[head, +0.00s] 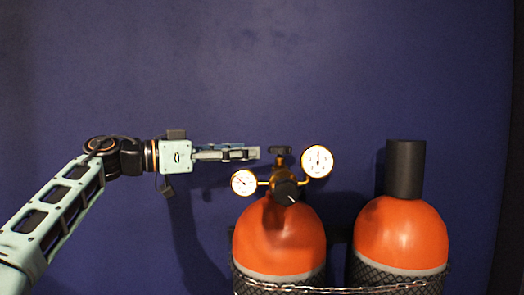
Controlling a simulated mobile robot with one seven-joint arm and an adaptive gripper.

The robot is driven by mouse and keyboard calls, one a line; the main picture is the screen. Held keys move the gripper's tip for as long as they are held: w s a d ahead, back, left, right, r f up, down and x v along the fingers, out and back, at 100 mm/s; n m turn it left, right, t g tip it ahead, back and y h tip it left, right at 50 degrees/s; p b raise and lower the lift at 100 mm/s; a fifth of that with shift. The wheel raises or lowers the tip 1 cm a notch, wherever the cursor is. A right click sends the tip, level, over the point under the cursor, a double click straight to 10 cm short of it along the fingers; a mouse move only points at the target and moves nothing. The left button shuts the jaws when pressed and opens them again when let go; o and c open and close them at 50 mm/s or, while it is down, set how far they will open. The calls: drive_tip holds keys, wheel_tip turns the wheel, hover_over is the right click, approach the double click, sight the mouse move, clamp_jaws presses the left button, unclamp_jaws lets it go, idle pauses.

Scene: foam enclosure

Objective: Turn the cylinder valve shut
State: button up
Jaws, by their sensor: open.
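An orange cylinder (278,248) stands at the lower middle in the head view. On its top is a brass valve and regulator with a dark handle (280,151) at the top and a round black knob with a white mark (286,192) at the front. A small gauge (243,183) is on the left and a larger gauge (317,161) on the right. My gripper (256,153) comes in level from the left. Its fingertips are just left of the top handle, seemingly a small gap apart from it. The gripper is open and holds nothing visible; the fingers overlap in this side view.
A second orange cylinder (400,235) with a black cap (405,168) stands to the right. A chain (330,290) and dark mesh run around both cylinders. A plain blue wall (250,60) is behind, with free room above the valve.

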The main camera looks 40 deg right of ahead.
drive_tip(key=shift+v, duration=1.7)
